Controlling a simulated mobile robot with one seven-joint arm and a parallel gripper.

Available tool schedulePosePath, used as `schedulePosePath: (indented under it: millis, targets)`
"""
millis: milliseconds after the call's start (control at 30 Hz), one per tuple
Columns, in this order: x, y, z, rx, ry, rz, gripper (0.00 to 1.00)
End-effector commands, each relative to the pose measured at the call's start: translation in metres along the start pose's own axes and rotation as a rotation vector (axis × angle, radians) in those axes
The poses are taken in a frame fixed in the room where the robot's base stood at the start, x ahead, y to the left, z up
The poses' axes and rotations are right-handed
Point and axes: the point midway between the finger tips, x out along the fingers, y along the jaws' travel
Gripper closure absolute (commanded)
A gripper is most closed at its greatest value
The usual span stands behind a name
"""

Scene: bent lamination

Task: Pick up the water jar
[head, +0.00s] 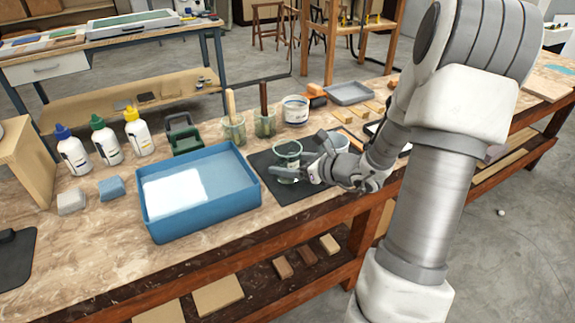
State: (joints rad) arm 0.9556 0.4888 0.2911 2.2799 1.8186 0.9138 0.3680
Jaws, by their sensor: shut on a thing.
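A clear, greenish glass jar (288,150), which looks like the water jar, is at the dark mat (262,162) right of the blue tray. It appears upright. My gripper (290,172) reaches in from the right and is shut on the jar. The fingers cover the jar's lower part, so I cannot tell whether its base touches the mat.
A blue tray (246,199) with a white sheet stands close left of the mat. Jars holding brushes (234,133) (265,125) and a white tub (295,110) stand behind. Several glue bottles (105,142) are at left.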

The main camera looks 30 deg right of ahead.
Motion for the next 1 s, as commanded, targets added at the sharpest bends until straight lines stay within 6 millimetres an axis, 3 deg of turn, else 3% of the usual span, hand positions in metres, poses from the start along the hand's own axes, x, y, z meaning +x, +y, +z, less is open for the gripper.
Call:
schedulePosePath:
  millis: [33, 167, 667, 1000]
  targets:
    - [0.000, 0.000, 0.000, 0.000, 0.000, 0.000, 0.74]
    - [0.000, 0.000, 0.000, 0.000, 0.000, 0.000, 0.96]
    - [-0.003, 0.000, 0.007, -0.001, -0.002, 0.000, 0.96]
    - [-0.015, 0.000, 0.036, -0.004, -0.002, 0.000, 0.96]
